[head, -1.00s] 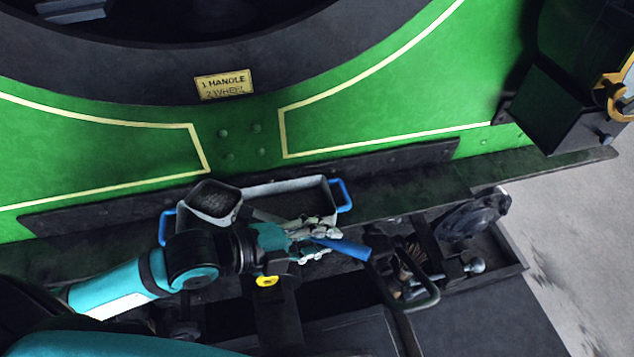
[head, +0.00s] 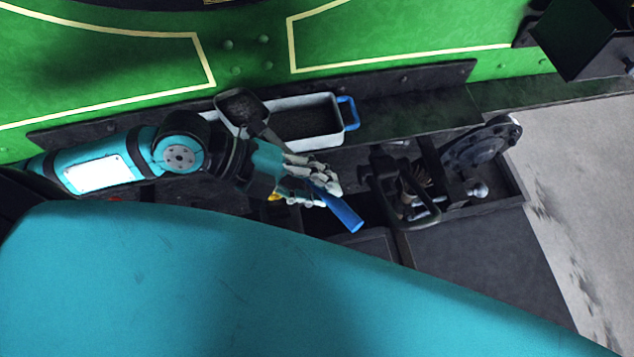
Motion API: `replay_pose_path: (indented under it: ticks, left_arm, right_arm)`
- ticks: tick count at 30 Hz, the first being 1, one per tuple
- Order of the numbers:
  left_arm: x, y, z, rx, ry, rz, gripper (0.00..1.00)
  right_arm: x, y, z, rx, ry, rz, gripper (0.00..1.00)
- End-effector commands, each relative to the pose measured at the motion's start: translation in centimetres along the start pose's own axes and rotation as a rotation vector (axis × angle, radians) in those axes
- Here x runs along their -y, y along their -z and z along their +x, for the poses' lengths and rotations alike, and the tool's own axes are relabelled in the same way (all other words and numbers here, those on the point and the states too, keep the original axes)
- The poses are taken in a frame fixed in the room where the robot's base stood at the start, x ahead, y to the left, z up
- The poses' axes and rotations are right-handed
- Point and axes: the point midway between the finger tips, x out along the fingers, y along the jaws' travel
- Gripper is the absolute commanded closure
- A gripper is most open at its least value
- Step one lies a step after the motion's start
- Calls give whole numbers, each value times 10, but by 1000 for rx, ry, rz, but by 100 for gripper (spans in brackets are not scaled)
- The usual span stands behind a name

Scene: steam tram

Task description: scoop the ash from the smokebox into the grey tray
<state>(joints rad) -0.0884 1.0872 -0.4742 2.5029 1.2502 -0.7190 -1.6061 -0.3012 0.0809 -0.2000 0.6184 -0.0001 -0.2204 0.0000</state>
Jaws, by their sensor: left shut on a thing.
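My left gripper (head: 318,186) is shut on the blue handle (head: 344,212) of a scoop. The scoop's dark pan (head: 242,108) points up and left, with dark, grainy stuff in it. The pan overlaps the left end of the grey tray (head: 336,125) in the picture; I cannot tell whether they touch. The tray has a blue handle (head: 350,113) at its right end, and dark stuff covers its floor. Its left end is hidden behind the scoop and my arm. Only a thin dark sliver of the smokebox rim shows at the top edge. My right gripper is not in view.
The tray stands on a dark ledge (head: 420,115) below the green front plate (head: 130,70). A black coupling hook (head: 405,190) and a round buffer part (head: 482,148) lie to the right. Pale ground (head: 580,200) is open at far right.

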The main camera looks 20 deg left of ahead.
Motion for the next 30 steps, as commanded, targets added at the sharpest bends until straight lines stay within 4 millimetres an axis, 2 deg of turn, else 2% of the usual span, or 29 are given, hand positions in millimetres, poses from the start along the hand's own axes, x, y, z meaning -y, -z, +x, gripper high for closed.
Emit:
replay_pose_path:
  ticks: [1,4,6,10,14,16,30]
  left_arm:
    - [9,0,-2,0,-25,-11,100]
    - [13,0,-1,-7,-99,-65,100]
    - [9,-4,3,-11,-131,-90,100]
    - [12,-4,3,-14,-193,-129,100]
    - [22,-3,0,-24,-284,-196,100]
    - [27,0,-4,-28,-322,-227,100]
    - [39,-2,-2,-48,-535,-377,100]
  right_arm:
    - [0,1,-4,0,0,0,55]
    - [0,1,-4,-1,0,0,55]
    - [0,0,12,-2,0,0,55]
    - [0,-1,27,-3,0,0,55]
    - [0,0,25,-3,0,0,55]
    - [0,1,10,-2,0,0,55]
    - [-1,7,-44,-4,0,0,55]
